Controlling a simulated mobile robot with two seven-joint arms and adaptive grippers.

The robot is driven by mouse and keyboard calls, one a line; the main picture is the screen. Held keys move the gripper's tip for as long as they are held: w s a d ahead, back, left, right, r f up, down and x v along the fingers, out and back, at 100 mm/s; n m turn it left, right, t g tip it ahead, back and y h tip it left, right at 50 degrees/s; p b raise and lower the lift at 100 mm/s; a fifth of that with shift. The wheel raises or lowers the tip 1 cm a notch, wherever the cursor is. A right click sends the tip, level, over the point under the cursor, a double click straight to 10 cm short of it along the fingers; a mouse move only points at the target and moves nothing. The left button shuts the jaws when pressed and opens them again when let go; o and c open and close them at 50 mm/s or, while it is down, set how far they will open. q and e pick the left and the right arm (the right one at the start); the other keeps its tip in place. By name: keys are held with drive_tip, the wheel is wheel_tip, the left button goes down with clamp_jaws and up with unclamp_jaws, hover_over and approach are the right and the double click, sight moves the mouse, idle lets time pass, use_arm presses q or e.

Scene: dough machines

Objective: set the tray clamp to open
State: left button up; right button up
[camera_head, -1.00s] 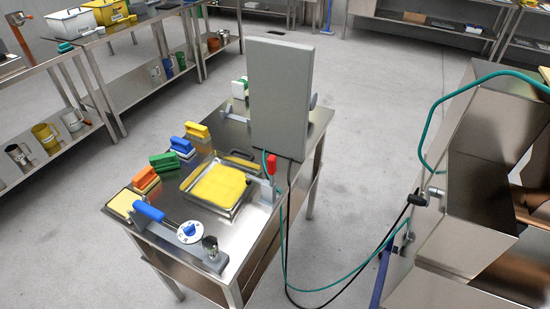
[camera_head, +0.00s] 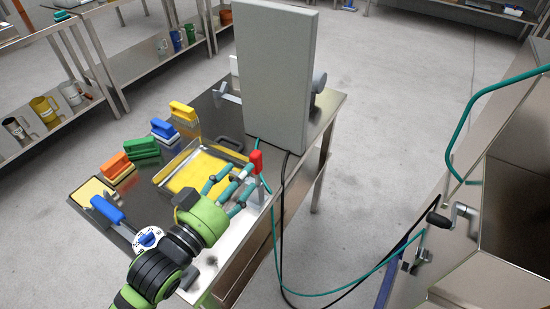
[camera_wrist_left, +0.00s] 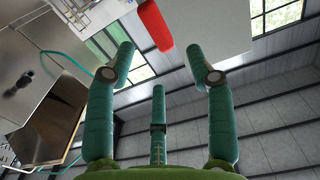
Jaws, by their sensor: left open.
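The tray clamp has a red handle (camera_head: 256,162) that stands upright at the right side of a metal tray (camera_head: 158,180) with a yellow slab (camera_head: 195,174) in it. My left gripper (camera_head: 238,180) is open, with teal fingers, over the tray's right side and just beside the red handle. In the left wrist view the red handle (camera_wrist_left: 154,25) lies beyond the open fingertips (camera_wrist_left: 160,55), nearer the left finger. A gap shows there, and the fingers are not closed on it. The clamp's base is partly hidden by my fingers. My right gripper is not in view.
A tall grey panel (camera_head: 273,75) stands behind the clamp. A dial (camera_head: 148,238) and a blue handle (camera_head: 107,208) are at the table's near left. Several coloured brushes (camera_head: 142,148) line its left side. Hoses hang off the right edge, beside open floor (camera_head: 370,160).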

sight(259, 172)
use_arm(q)
drive_tip(key=x, duration=0.4)
drive_tip(key=f+x, duration=0.1)
drive_tip(key=x, duration=0.2)
drive_tip(key=shift+f+p, duration=0.1)
drive_tip(key=shift+p, duration=0.2)
clamp_jaws()
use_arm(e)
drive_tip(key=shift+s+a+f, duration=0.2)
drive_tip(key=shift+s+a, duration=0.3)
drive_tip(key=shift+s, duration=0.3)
